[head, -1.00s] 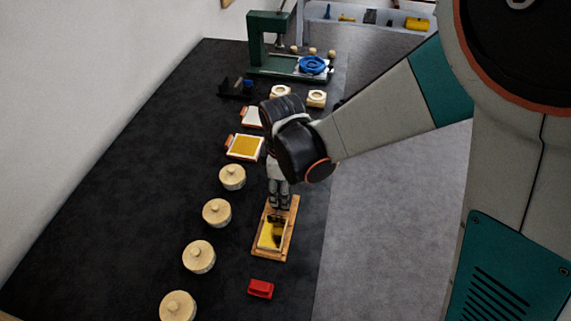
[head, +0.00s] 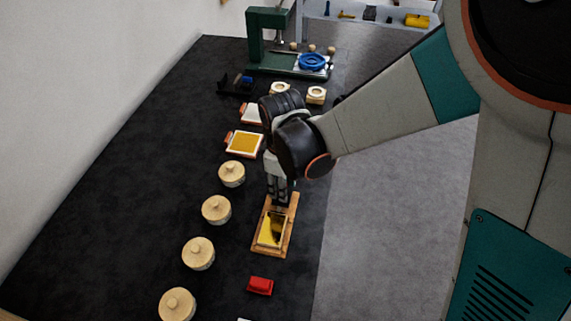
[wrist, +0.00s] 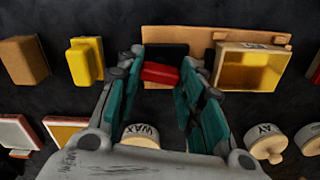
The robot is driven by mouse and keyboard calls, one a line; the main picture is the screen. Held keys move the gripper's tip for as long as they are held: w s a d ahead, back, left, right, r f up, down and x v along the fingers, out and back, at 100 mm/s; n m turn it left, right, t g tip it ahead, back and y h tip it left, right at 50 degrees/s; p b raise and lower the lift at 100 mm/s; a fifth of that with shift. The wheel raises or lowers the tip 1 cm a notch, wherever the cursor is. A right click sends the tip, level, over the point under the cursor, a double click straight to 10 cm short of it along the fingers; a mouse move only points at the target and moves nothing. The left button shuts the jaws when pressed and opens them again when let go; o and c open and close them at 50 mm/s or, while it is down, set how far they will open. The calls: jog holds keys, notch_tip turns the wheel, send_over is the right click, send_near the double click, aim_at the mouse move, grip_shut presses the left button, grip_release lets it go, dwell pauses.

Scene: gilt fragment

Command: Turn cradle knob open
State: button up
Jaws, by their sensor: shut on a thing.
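The cradle is a wooden board (head: 287,240) on the dark bench, holding a gold fragment in a pale frame (head: 269,229). In the wrist view the board (wrist: 200,35) runs across the top, with the framed fragment (wrist: 250,68) at its right. A red knob (wrist: 160,74) sits at the board's left part, between my fingertips. My gripper (head: 278,203) points down at the far end of the cradle, and it is shut on the knob (wrist: 162,70). In the head view my gripper hides the knob.
Several lidded jars (head: 216,210) stand in a row left of the cradle. A loose red block (head: 260,286) lies below it. Shallow trays (head: 243,144) and a green press (head: 262,45) are farther back. Yellow (wrist: 86,60) and brown (wrist: 24,61) blocks lie left in the wrist view.

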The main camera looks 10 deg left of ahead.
jog(key=m, duration=0.4)
jog(key=shift+m+b, duration=0.3)
jog(key=m, duration=0.3)
jog(key=shift+m, duration=0.3)
jog(key=m, duration=0.3)
jog(key=shift+m+b, duration=0.3)
jog(key=shift+m, duration=1.8)
jog(key=o, duration=1.1)
jog(key=shift+c, duration=0.2)
